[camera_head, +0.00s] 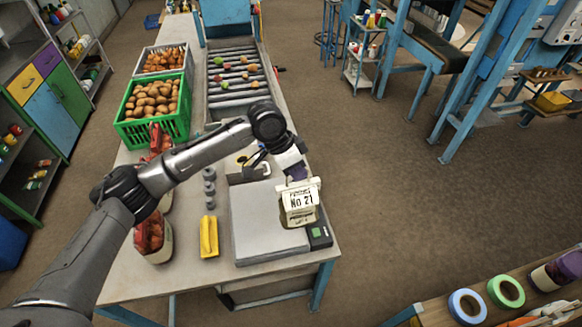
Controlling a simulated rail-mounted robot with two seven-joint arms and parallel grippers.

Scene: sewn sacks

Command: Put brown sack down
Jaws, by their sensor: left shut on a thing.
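The brown sack (299,205) hangs upright below my left gripper (294,174), with a white label reading "No 21" on its front. My left gripper is shut on the top of the sack; the fingertips are partly hidden. The sack is over the right front part of a grey scale plate (260,238), next to the small display with a green button (318,234). I cannot tell whether its bottom touches the plate. My right gripper is not in view.
A green crate of potatoes (153,104) and a roller conveyor (236,88) are farther back.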

